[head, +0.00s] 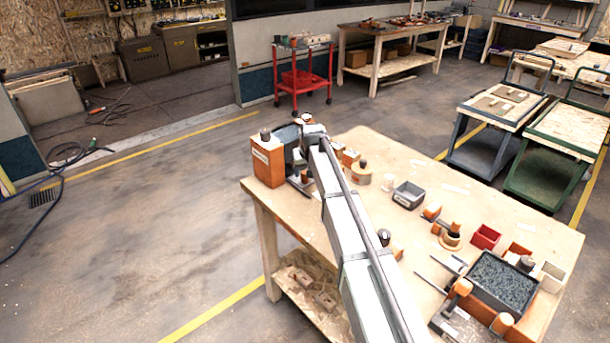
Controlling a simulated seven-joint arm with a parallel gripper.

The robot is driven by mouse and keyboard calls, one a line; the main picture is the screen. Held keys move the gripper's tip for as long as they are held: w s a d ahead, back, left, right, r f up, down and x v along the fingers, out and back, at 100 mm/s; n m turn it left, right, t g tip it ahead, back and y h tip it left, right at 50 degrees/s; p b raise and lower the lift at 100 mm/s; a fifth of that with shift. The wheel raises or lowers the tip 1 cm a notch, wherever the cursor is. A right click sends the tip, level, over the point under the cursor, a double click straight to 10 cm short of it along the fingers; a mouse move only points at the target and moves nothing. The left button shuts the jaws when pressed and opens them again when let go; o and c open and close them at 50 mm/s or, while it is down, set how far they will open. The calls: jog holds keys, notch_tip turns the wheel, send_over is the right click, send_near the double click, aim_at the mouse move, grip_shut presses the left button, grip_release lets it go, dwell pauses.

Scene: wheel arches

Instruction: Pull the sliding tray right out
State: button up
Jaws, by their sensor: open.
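My arm reaches from the bottom of the head view to the table's far left corner. My gripper (303,178) is there, small and partly hidden by my own arm; its jaws are open. It is close to a dark grey tray-like part (285,134) beside an orange block (267,162) with a dark knob on top. I cannot tell whether the gripper touches either. A larger dark tray (474,289) filled with grey granules sits at the table's front right, above an orange base. Which of these is the sliding tray is not clear from this view.
The wooden table (390,150) also holds a small grey bin (408,195), a red bin (486,237), a white container (551,277) and several orange parts with knobs. A red trolley (303,75) and a green cart (560,150) stand apart. Floor left of the table is clear.

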jog(key=shift+x, duration=1.5)
grip_shut()
